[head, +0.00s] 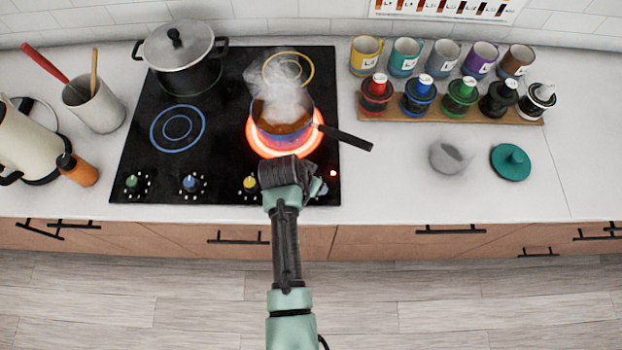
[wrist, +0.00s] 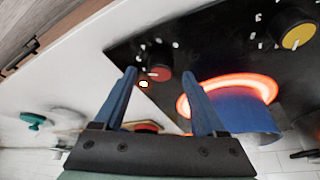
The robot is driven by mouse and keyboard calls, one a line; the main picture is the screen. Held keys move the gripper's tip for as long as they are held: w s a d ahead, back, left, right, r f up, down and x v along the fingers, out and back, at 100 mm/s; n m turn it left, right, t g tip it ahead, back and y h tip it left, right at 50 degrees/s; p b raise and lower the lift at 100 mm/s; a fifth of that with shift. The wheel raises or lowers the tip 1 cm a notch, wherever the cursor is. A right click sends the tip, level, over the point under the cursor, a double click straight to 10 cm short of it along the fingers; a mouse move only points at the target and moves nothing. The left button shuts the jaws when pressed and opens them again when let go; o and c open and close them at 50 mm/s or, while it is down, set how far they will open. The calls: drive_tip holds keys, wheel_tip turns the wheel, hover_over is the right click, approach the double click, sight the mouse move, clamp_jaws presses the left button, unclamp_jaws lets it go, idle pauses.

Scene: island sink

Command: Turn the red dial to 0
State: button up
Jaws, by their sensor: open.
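The red dial (wrist: 158,72) is on the black cooktop (wrist: 180,35) in the wrist view, with a dark body and a red face. White marks are around it, too small to read. In the head view my gripper and wrist hide the red dial. My gripper (wrist: 160,76) is open, and its two blue fingers point at the dial, which appears between the fingertips. I cannot tell if a finger touches it. In the head view my gripper (head: 316,187) is over the cooktop's front right corner.
A steaming blue pot (head: 283,115) sits on the glowing red burner (head: 256,146) just beyond my gripper, its handle pointing right. A small light (head: 333,173) glows at the corner. Yellow (head: 250,183), blue (head: 191,183) and green (head: 132,182) dials are to the left. Right-hand counter front is clear.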

drive_tip(key=shift+x, duration=0.85)
clamp_jaws()
